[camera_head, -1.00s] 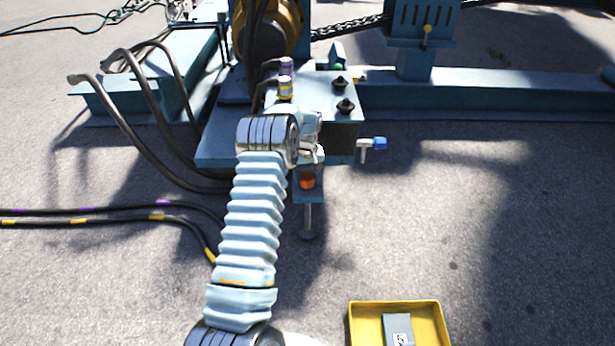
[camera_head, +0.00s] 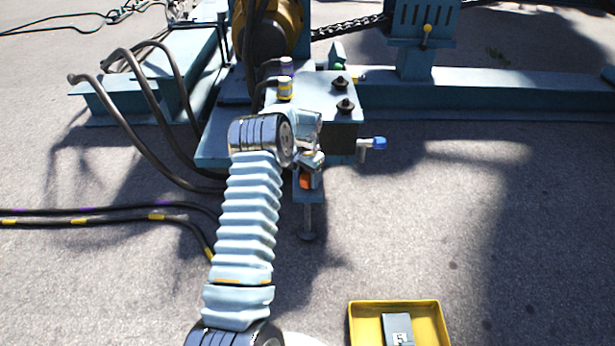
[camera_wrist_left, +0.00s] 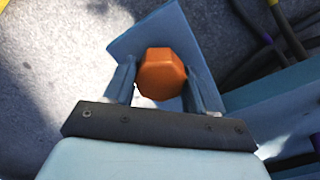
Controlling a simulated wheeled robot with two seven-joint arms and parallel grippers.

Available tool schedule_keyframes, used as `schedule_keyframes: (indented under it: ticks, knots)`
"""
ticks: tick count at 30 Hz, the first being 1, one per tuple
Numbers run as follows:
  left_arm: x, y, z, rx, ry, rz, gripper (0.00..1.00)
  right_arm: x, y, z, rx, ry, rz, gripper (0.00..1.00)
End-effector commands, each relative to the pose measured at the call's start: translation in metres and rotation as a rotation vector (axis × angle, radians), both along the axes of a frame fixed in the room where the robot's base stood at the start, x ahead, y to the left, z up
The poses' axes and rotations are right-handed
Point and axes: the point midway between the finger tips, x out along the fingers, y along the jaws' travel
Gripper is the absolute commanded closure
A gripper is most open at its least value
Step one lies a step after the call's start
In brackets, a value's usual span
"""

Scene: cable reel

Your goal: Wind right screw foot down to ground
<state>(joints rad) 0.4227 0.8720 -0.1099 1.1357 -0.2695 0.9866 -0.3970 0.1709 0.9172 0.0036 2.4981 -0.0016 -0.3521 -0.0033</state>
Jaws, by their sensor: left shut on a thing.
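The screw foot (camera_head: 308,218) is a thin upright rod with a round dark pad at its lower end, under a blue bracket at the front of the reel frame. Whether the pad touches the ground is not clear. The orange hex head (camera_head: 305,180) sits at its top, and it also shows in the left wrist view (camera_wrist_left: 161,74). My left gripper (camera_head: 308,172) is at this head from above. In the wrist view its two fingers (camera_wrist_left: 160,85) close on opposite sides of the head. My right gripper is not in view.
A blue-capped handle (camera_head: 378,143) sticks out right of the foot. A yellow tray (camera_head: 357,318) with a grey box (camera_head: 398,328) stands at the bottom. Black hoses (camera_head: 140,130) arch at the left. The pavement to the right is clear.

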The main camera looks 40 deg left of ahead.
Motion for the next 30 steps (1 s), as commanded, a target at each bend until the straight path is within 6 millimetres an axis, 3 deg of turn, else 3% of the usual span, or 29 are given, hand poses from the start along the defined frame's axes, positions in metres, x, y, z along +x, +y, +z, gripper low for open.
schedule_keyframes:
  ticks: [9,25,26,30]
  knots:
    - [0.0005,-0.0001,0.0009,0.000,-0.002,-0.111,0.75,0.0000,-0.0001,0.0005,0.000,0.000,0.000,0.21]
    - [0.0005,0.0000,0.0008,0.000,-0.002,-0.130,0.75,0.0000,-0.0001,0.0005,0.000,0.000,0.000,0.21]
    - [0.0005,0.0000,0.0008,0.000,-0.002,-0.130,0.40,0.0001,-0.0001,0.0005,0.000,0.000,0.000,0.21]
    - [0.0003,0.0000,0.0006,0.000,-0.001,-0.130,0.21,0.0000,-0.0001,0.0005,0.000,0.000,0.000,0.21]
